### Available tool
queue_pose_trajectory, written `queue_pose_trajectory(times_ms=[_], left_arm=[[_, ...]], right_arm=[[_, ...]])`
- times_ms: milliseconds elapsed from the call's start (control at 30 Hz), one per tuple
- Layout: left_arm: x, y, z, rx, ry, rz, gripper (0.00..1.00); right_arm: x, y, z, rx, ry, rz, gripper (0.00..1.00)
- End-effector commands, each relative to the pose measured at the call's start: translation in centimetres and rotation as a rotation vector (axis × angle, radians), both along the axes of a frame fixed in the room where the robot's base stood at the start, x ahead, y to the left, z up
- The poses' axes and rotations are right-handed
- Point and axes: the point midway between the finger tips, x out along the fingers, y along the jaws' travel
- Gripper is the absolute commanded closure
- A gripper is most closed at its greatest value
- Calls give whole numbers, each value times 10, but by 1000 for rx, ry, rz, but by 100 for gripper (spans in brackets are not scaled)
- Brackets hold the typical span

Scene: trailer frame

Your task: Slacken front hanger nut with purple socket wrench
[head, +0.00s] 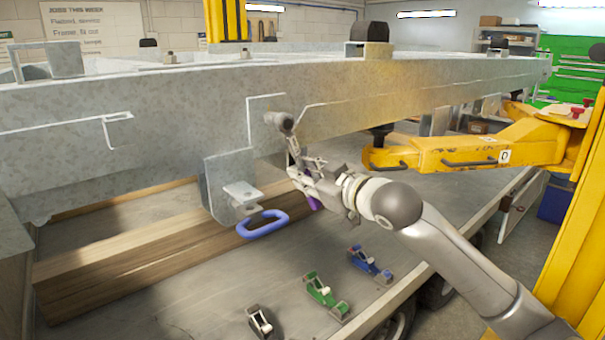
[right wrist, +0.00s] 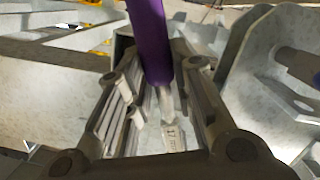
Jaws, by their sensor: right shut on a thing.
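The purple socket wrench is held by my right gripper (head: 300,172); its purple handle (right wrist: 148,45) runs up between the fingers in the right wrist view, and a metal shaft with a size marking (right wrist: 173,135) shows below. In the head view only a bit of purple (head: 315,203) shows under the gripper. The gripper is beside the trailer frame beam (head: 190,105), right of a grey hanger plate (head: 226,190) with a blue loop (head: 262,225). I cannot make out the front hanger nut, or whether the socket touches one. My left gripper is out of view.
Timber (head: 130,245) lies under the frame. A yellow lift arm (head: 450,152) and post stand at right, close to my right arm.

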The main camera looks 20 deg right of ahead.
Motion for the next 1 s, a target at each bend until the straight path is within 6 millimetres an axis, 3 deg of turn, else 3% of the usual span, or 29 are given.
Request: queue_pose_trajectory(times_ms=[267, 500, 1000], left_arm=[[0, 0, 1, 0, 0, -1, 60], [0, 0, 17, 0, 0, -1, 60], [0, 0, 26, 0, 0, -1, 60]], right_arm=[[0, -1, 2, -9, -9, -2, 100], [5, -14, 12, -116, -45, -3, 100], [7, -21, 17, -185, -73, -4, 100]])
